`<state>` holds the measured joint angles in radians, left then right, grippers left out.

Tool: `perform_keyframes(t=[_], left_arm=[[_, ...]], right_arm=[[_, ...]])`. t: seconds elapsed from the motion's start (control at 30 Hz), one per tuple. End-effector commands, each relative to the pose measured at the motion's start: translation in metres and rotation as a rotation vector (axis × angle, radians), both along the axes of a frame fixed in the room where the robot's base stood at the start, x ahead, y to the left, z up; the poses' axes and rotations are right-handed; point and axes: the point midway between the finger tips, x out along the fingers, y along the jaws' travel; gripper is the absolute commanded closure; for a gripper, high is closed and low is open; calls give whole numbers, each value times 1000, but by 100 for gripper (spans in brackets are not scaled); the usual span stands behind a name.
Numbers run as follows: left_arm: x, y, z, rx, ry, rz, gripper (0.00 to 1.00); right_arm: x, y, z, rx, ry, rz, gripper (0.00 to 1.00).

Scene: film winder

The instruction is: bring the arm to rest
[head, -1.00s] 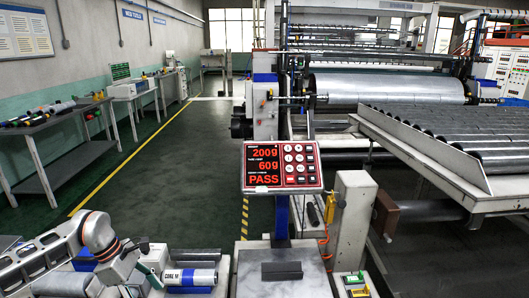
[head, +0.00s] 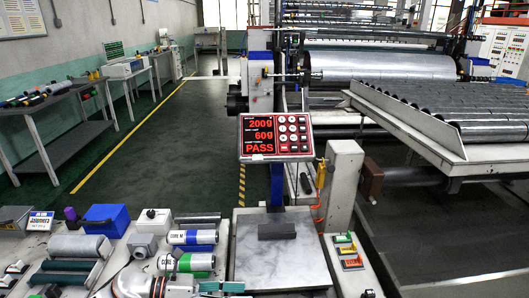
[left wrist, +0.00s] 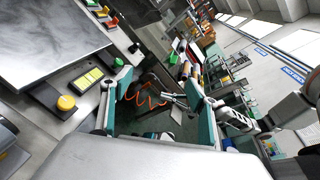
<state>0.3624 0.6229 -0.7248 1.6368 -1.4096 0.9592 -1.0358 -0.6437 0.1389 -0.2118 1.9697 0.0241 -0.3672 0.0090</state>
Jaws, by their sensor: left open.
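My left arm (head: 133,282) comes in low along the bottom edge of the head view, over the front of the bench. Its gripper (head: 222,287) is beside the near left corner of the scale's plate and partly cut off by the frame. In the left wrist view the gripper's two teal-padded fingers (left wrist: 158,115) stand wide apart with nothing between them. My right gripper does not show in the head view.
A dark block (head: 277,230) lies on the scale plate (head: 300,262). The display (head: 276,136) reads 200g, 60g, PASS. Labelled cores (head: 193,237) and a blue box (head: 106,219) stand left of the scale. A button box (head: 348,252) is to its right.

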Motion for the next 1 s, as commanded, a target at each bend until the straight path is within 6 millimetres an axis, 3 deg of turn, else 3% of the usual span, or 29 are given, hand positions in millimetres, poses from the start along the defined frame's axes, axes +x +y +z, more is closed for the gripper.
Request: perform_keyframes(t=[0.03, 0.13, 0.23, 0.33, 0.43, 0.53, 0.73, 0.9, 1.0], left_arm=[[-6, -14, 7, -116, 100, 79, 40], [-3, -23, 22, -333, 311, 251, 40], [3, -14, 25, -541, 546, 432, 40], [7, 8, 11, -738, 798, 621, 40], [1, 38, -19, -926, 1060, 815, 40], [-18, 71, -61, -1107, 1328, 1014, 40], [-87, 119, -145, -1393, 1765, 1357, 40], [-129, 133, -178, -1511, 1945, 1505, 40], [-139, 135, -185, -1535, 1984, 1537, 40]], right_arm=[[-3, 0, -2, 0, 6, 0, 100], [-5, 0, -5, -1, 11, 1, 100], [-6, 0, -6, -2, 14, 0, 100], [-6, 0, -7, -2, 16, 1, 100], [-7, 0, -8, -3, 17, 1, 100], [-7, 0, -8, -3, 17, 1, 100], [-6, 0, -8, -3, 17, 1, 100], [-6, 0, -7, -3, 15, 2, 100], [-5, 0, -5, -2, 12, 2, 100]])
